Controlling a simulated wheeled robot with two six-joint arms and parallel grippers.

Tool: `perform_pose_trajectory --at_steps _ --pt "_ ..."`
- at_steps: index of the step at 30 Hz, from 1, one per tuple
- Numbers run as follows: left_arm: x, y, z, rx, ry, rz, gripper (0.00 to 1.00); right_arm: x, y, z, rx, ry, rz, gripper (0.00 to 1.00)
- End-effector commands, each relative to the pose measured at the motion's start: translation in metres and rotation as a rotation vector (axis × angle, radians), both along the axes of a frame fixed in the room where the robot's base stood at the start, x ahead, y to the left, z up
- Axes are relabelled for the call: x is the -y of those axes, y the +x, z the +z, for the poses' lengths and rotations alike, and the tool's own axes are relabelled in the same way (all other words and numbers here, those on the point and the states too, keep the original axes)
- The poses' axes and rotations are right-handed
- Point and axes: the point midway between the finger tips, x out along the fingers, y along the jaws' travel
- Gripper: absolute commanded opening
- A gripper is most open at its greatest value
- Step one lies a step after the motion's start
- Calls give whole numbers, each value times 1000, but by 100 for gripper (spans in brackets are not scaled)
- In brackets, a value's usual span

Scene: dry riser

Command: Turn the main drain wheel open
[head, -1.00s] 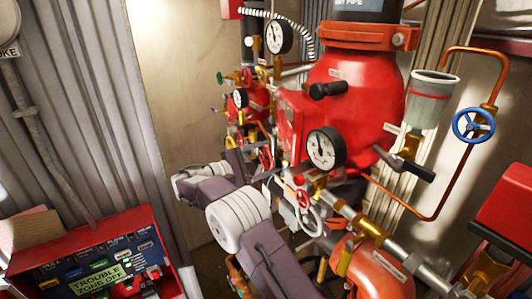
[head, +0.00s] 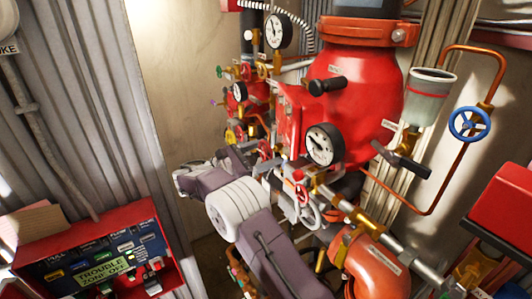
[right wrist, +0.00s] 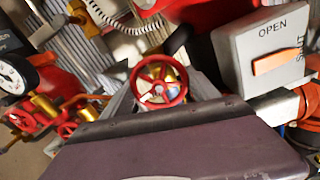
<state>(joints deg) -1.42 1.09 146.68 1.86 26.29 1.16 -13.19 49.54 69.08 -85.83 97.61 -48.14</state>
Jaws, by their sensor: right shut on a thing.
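A small red handwheel (right wrist: 160,84) with several spokes shows in the middle of the right wrist view. I take it to be the main drain wheel, but I see no label on it. My right gripper (right wrist: 163,92) has its grey fingers on either side of this wheel and is shut on it. In the head view my right gripper (head: 268,166) reaches in among the valves left of the big gauge. Its fingertips are small and partly hidden there. My left gripper is not in view.
A grey box (right wrist: 262,52) marked OPEN and SHUT stands close right of the wheel. The red riser body (head: 362,110), a gauge (head: 323,145) and orange pipe (head: 375,262) crowd the right. A red trouble panel (head: 100,262) is at lower left.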

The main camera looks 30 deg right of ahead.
Motion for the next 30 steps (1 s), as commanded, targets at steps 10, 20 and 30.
perform_pose_trajectory --at_steps 10,20,30 --pt "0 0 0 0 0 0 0 0 0 0 -47 -4 0 29" --pt "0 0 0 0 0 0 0 0 0 -1 -49 -4 -1 75" --pt "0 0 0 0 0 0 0 0 0 -1 -46 -3 -1 91"
